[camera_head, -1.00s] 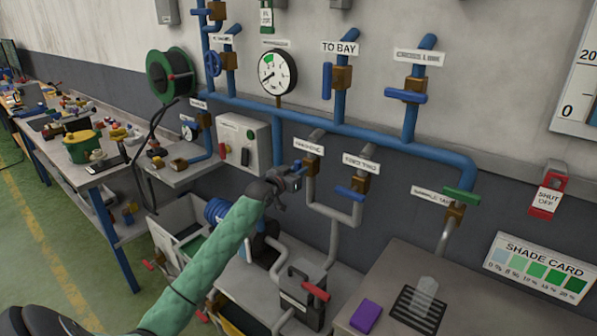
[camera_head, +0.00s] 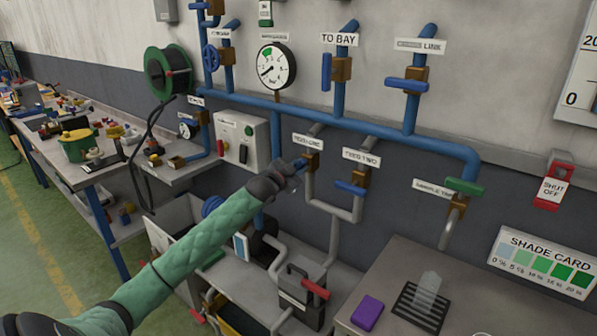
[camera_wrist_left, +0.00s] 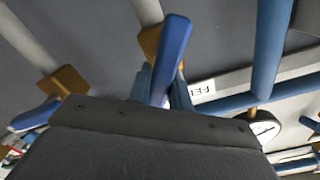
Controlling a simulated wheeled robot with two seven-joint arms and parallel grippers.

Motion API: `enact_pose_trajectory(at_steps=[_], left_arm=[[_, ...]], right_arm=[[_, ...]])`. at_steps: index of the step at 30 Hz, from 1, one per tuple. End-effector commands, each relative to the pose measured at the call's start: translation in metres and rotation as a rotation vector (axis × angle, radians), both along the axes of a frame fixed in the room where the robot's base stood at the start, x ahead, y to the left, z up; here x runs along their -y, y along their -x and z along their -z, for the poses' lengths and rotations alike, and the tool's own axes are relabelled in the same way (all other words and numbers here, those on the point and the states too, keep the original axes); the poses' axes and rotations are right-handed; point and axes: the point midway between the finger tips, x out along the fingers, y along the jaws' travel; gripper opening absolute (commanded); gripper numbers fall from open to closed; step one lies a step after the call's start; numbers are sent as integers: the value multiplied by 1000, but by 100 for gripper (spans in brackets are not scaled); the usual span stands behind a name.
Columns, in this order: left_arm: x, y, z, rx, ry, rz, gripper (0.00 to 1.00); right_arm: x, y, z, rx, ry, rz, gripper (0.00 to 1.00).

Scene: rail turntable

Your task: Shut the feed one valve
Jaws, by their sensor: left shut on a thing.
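The feed one valve is a brass body (camera_head: 312,160) with a blue lever (camera_head: 301,163) on a grey pipe, under a white label (camera_head: 307,141). My left gripper (camera_head: 296,168) is at this lever and shut on it, its green-sleeved arm coming in from the lower left. The gripper partly hides the lever in the head view. In the left wrist view the blue lever (camera_wrist_left: 173,50) rises above the dark gripper housing, in front of the brass body (camera_wrist_left: 150,42); the housing hides the lever's lower part. Which way the lever stands to its pipe is hard to tell. My right gripper is not in view.
The feed two valve (camera_head: 360,179), with its own blue lever, is close on the right. A blue pipe (camera_head: 340,124) runs above both. A pressure gauge (camera_head: 276,66) hangs higher up. A shelf with a dark box (camera_head: 300,293) is below, and a grey bench (camera_head: 385,275) stands at right.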

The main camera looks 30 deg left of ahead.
Motion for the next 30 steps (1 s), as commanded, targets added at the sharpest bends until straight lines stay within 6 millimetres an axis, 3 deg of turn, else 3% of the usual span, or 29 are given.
enact_pose_trajectory(at_steps=[19, 30], left_arm=[[6, 1, 7, 49, -611, 2, 0], [7, 1, 12, 69, -872, 3, 0]], right_arm=[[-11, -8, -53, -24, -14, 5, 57], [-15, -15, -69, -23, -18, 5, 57]])
